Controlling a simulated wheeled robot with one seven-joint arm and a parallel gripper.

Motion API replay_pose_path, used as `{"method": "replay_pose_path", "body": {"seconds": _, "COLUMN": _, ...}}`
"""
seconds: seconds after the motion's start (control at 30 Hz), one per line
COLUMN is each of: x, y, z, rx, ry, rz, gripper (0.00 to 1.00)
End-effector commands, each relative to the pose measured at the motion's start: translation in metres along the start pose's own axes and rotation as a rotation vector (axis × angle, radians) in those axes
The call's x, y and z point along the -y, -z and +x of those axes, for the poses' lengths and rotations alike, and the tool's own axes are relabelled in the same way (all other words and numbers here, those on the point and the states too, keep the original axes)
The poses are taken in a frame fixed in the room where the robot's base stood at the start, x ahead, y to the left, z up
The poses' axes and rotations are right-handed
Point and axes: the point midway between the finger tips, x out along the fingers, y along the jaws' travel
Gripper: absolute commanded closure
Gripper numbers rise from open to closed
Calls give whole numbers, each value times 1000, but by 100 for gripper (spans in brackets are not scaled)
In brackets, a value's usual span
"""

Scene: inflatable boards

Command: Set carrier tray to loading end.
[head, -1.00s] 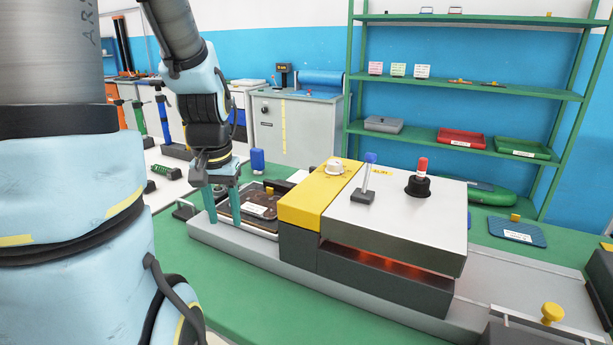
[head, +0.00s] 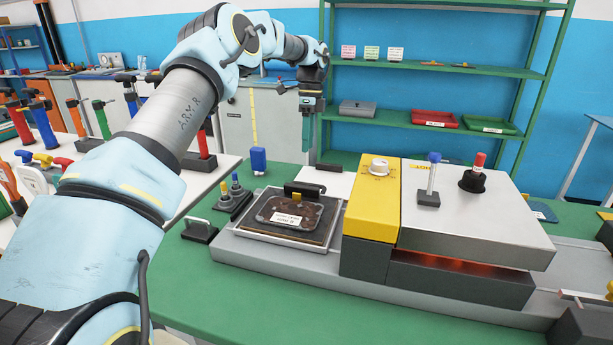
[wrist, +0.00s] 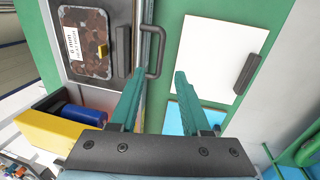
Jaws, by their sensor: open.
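The carrier tray (head: 257,232) appears to be the light grey frame at the left end of the long grey machine bed, left of the yellow block. A brown mottled board (head: 310,220) with a white label lies on it, and a dark handle stands at its back edge. The board also shows at the upper left of the wrist view (wrist: 83,62). My gripper (head: 307,135) is raised behind the tray, apart from it. In the wrist view my gripper (wrist: 160,80) has its teal fingers spread with nothing between them.
A white plate (wrist: 215,55) with a dark handle lies beside the board in the wrist view. The heater housing (head: 470,220) with a yellow block (head: 372,205) adjoins the tray's right side. A blue block (head: 258,160) and a dark stand with pegs (head: 233,200) are nearby.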

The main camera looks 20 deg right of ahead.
Motion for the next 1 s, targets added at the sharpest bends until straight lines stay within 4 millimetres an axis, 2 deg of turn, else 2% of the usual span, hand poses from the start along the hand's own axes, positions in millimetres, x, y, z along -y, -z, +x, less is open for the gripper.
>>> {"method": "replay_pose_path", "body": {"seconds": 0.17, "x": 2, "y": 2, "z": 12, "rx": -2, "ry": -6, "rz": 20, "gripper": 53}}
{"method": "replay_pose_path", "body": {"seconds": 0.6, "x": 0, "y": 2, "z": 87, "rx": -2, "ry": -6, "rz": 16, "gripper": 53}}
{"method": "replay_pose_path", "body": {"seconds": 0.8, "x": 1, "y": 2, "z": 104, "rx": -1, "ry": -3, "rz": 16, "gripper": 53}}
{"method": "replay_pose_path", "body": {"seconds": 1.0, "x": 1, "y": 2, "z": 108, "rx": -1, "ry": -2, "rz": 16, "gripper": 53}}
